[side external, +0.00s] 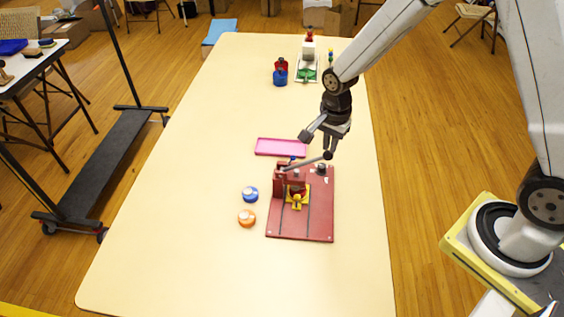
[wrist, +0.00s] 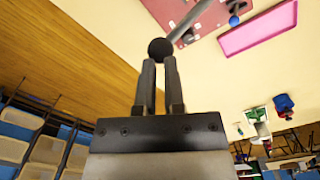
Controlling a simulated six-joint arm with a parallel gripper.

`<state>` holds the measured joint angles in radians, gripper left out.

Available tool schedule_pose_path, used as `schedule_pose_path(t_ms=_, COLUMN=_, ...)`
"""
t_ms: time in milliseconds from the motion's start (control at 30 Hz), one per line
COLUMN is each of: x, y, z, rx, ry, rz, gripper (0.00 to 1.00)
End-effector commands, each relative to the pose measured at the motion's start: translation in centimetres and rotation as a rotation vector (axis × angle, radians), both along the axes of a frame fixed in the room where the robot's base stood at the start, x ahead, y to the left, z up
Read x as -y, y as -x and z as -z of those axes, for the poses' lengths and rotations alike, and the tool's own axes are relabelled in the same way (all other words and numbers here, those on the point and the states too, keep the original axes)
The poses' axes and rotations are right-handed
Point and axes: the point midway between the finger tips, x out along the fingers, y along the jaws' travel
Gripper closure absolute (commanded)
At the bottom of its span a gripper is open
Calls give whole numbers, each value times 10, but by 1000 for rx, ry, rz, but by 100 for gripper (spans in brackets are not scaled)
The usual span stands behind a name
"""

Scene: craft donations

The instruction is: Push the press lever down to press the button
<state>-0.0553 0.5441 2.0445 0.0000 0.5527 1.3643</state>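The press stands on a dark red baseboard (side external: 319,220). Its grey lever (side external: 306,163) runs from a red upright (side external: 279,180) up to the right and ends in a black ball knob (side external: 328,155). The knob also shows in the wrist view (wrist: 160,49), with the lever (wrist: 182,24) beyond it. My gripper (side external: 329,147) is right at the knob. In the wrist view, its fingers are slightly apart with a narrow gap, and the knob looks wider than that gap. Whether they touch it is unclear. I cannot make out the button clearly under the press.
A yellow piece (side external: 297,198) sits on the baseboard by the press. A blue round pot (side external: 250,194) and an orange one (side external: 247,218) stand to its left. A pink tray (side external: 280,147) lies behind. Toys and blue and red items (side external: 281,74) stand at the far end. The near table is clear.

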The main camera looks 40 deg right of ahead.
Motion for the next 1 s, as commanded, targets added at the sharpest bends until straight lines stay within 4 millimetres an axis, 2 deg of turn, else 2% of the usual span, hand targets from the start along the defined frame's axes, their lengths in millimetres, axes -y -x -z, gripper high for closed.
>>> schedule_pose_path(t_ms=1000, x=4, y=4, z=9, rx=-1, ry=0, rz=0, gripper=88)
